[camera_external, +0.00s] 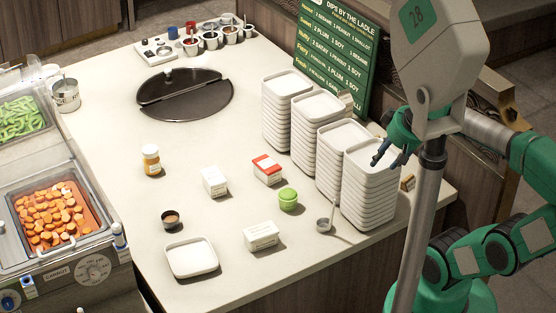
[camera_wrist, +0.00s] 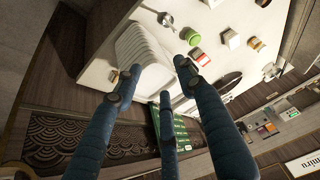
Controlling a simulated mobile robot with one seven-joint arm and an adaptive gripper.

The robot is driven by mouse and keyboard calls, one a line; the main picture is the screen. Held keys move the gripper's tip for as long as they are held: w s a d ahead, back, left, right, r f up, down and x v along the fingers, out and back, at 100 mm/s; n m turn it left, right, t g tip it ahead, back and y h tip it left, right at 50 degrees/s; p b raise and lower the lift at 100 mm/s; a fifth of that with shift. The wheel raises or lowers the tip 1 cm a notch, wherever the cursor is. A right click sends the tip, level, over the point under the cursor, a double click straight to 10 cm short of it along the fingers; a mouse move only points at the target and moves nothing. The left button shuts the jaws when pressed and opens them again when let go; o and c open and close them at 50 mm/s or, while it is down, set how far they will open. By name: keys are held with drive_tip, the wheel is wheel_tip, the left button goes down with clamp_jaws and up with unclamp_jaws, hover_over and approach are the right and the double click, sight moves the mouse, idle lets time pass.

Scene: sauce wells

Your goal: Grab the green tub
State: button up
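The green tub (camera_external: 288,199) is a small round container standing upright on the pale counter (camera_external: 215,120), between a white box with a red top (camera_external: 267,169) and a white box (camera_external: 261,236). In the wrist view a small green item (camera_wrist: 196,53), which looks like the tub, shows beyond the fingertips. My gripper (camera_external: 384,152) is above the stacked white trays at the counter's right side, up and to the right of the tub and apart from it. In the wrist view its dark blue fingers (camera_wrist: 160,76) are spread with nothing between them.
Tall stacks of white trays (camera_external: 368,190) stand right of the tub, with a green menu board (camera_external: 335,50) behind. A small ladle (camera_external: 325,222) lies near the tub's right. A single white tray (camera_external: 191,258) and an orange jar (camera_external: 151,160) are further left.

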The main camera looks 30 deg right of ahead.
drive_tip(key=o, duration=0.8)
drive_tip(key=w+a+f+m+g+p, duration=0.1)
drive_tip(key=w+a+f+p, duration=0.15)
drive_tip(key=w, duration=0.75)
drive_tip(key=w+a+f+m+g+p, duration=0.1)
drive_tip(key=w+a+f, duration=0.15)
drive_tip(key=w, duration=0.75)
drive_tip(key=w+a+f+m+p, duration=0.1)
drive_tip(key=w+f, duration=0.3)
drive_tip(key=f, duration=0.1)
drive_tip(key=w+a+f+g+p, duration=0.1)
drive_tip(key=w+a+f, duration=0.1)
drive_tip(key=f, duration=0.4)
drive_tip(key=w+a+f+m+g+p, duration=0.1)
drive_tip(key=w+f, duration=0.4)
drive_tip(key=shift+w+a+f+m+h, duration=0.2)
drive_tip(key=shift+w+a+m+h, duration=0.1)
drive_tip(key=shift+w+a, duration=0.05)
